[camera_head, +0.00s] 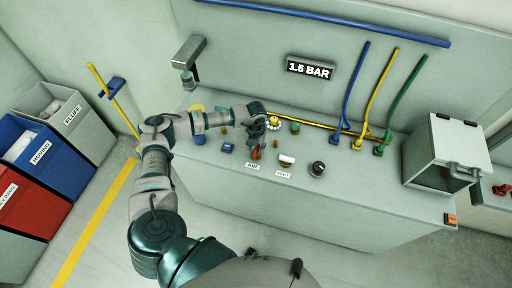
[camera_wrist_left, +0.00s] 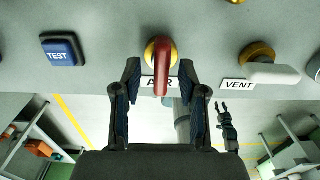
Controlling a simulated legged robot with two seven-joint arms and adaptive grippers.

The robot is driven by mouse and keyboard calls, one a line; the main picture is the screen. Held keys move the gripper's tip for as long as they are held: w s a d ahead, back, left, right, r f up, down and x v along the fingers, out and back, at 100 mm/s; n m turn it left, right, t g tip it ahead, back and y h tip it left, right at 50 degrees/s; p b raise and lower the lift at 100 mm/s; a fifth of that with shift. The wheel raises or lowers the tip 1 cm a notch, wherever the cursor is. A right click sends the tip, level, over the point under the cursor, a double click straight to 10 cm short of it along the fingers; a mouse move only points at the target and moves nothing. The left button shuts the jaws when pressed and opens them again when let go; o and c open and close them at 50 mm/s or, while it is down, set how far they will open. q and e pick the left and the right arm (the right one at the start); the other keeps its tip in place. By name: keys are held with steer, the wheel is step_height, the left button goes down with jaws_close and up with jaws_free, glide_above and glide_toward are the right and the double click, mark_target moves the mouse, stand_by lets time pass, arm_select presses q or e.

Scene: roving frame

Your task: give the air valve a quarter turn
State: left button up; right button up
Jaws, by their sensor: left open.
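The air valve has a red lever handle (camera_wrist_left: 162,70) on a round yellow base, above a label AIR in the left wrist view. The lever points straight down the picture, over the label. In the head view the red handle (camera_head: 256,153) shows small under my left gripper (camera_head: 263,140). In the left wrist view my left gripper (camera_wrist_left: 159,82) is open, one finger on each side of the lever. Gaps show between the fingers and the lever. My right gripper does not show in the head view.
A blue TEST button (camera_wrist_left: 62,49) lies left of the valve, and a white VENT handle (camera_wrist_left: 272,73) right of it. A black knob (camera_head: 317,169) stands further right. A display (camera_head: 310,69) reads 1.5 BAR. A grey box (camera_head: 440,152) stands at the bench's right end.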

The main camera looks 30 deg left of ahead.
arm_select(q)
steer(key=shift+f, duration=0.45)
steer(key=shift+d, duration=0.1)
jaws_close()
